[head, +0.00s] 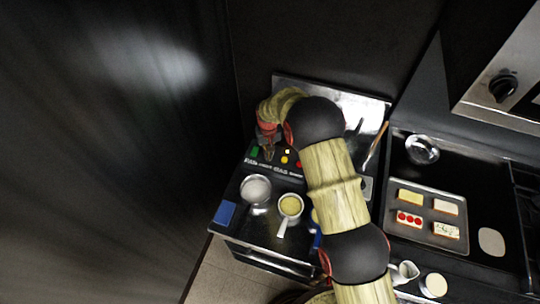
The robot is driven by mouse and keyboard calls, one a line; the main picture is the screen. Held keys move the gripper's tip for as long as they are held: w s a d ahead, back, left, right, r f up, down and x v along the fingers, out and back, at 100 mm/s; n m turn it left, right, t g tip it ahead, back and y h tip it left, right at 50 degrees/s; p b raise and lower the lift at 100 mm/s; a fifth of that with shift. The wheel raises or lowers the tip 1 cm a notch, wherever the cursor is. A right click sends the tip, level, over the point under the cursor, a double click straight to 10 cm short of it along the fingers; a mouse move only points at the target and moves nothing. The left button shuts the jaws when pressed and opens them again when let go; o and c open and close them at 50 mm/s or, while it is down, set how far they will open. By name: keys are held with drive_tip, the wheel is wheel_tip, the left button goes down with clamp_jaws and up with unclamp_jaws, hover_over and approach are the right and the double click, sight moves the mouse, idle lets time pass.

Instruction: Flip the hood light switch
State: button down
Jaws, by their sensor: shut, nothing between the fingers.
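A small dark control strip (270,167) with white lettering lies toward the back of the black counter. It carries a green square (254,151), a yellow button (284,159), a small white piece (287,151) and a red piece (298,164). I cannot tell which of these, if any, is the hood light switch, as the lettering is too small to read surely. My gripper (268,154) is shut and empty, pointing down just above or at the strip between the green square and the yellow button. Whether it touches is unclear. My arm hides part of the counter to its right.
A steel cup (256,189), a saucepan (290,206) with yellow contents and a blue block (224,213) stand in front of the strip. A dark wall rises at left.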

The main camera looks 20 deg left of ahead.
drive_tip(key=shift+f, duration=0.25)
drive_tip(key=shift+r+p, duration=0.65)
drive_tip(key=shift+r, duration=2.9)
